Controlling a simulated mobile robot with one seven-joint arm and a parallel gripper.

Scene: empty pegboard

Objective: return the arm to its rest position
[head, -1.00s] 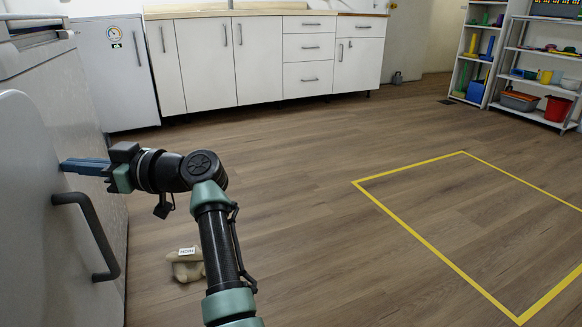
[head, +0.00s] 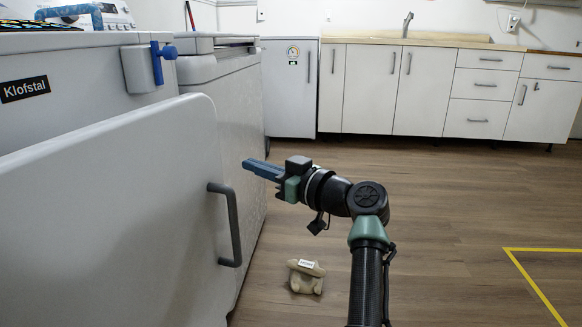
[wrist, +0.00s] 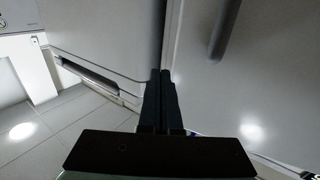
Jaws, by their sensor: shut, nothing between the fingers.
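My gripper (head: 262,169) is shut and empty, with its blue fingers pointing left in the head view. It is in the air to the right of a white panel with a dark grey handle (head: 226,224). My arm reaches up from the bottom of the head view and bends left at the wrist. In the wrist view my gripper's fingers (wrist: 163,76) lie together in front of pale panels. I cannot tell whether the fingertips touch the white surface beyond them.
A white panel (head: 110,220) fills the left, below a grey unit marked Klofstal (head: 60,105). A beige object with a label (head: 306,277) lies on the floor below my gripper. White cabinets (head: 420,90) line the back. The wooden floor to the right is clear, with yellow tape (head: 540,288).

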